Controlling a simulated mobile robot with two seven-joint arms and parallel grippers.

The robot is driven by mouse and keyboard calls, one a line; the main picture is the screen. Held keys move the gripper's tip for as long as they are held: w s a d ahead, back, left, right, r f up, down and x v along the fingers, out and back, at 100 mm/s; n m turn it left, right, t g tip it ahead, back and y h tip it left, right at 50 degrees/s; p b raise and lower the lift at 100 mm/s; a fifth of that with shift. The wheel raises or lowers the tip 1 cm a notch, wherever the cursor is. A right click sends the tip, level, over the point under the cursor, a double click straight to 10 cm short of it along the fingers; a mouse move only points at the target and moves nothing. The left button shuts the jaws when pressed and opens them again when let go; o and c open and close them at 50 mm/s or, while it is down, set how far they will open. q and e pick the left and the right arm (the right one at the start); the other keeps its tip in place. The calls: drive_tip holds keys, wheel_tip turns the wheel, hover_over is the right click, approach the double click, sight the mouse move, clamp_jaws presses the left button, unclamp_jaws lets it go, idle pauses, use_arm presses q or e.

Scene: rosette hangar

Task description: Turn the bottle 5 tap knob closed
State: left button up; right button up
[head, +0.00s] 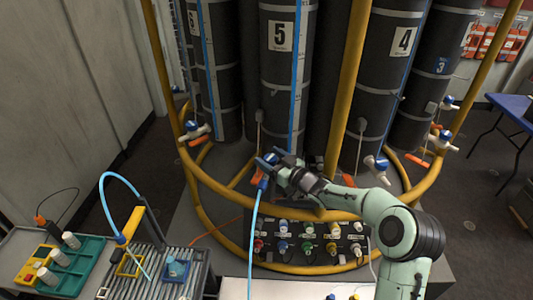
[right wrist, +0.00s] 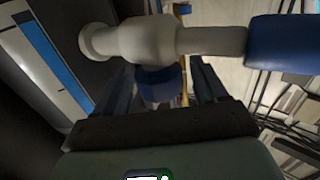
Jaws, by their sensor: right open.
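Bottle 5 (head: 280,80) is a tall dark cylinder with a white "5" label and a blue stripe. Its tap with a blue knob (head: 270,159) sits low at its front, partly hidden by my right gripper (head: 276,168). A blue hose (head: 254,225) hangs down from this tap. In the right wrist view, the white tap body (right wrist: 150,42) crosses above my fingers. The blue knob (right wrist: 161,84) lies between the two open fingers. I cannot tell whether they touch it. My left gripper is not in view.
A yellow tube frame (head: 345,95) rings the bottles and passes close to my right arm. A connector panel (head: 310,238) lies below the gripper. Other taps (head: 377,166) stand on both sides. A roller table (head: 150,275) is at lower left.

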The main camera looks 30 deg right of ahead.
drive_tip(key=shift+x, duration=0.9)
